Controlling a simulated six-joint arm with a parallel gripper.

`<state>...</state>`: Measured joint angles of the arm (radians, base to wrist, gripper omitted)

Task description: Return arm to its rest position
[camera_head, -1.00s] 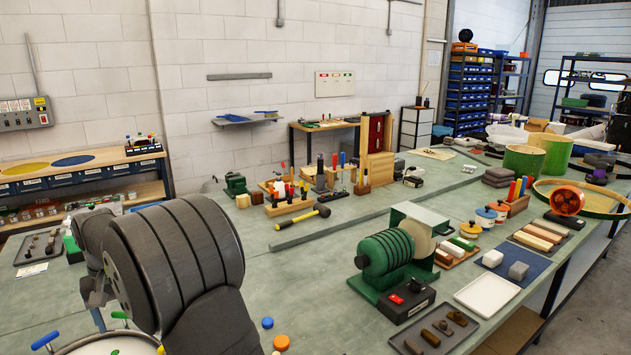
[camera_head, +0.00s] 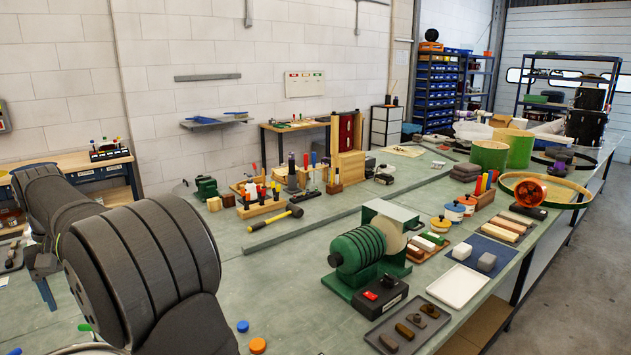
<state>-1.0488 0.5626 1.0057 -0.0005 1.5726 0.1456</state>
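My arm's thick dark grey links fill the lower left of the head view, above the near left part of the bench (camera_head: 290,285). My gripper is not in the picture, so its fingers and anything in them are hidden. A sliver of a pale round rim and small green-tipped parts show at the bottom left corner, largely covered by my arm.
A mallet (camera_head: 270,218) and tool racks lie behind. Blue (camera_head: 242,326) and orange (camera_head: 258,346) caps lie near my arm.

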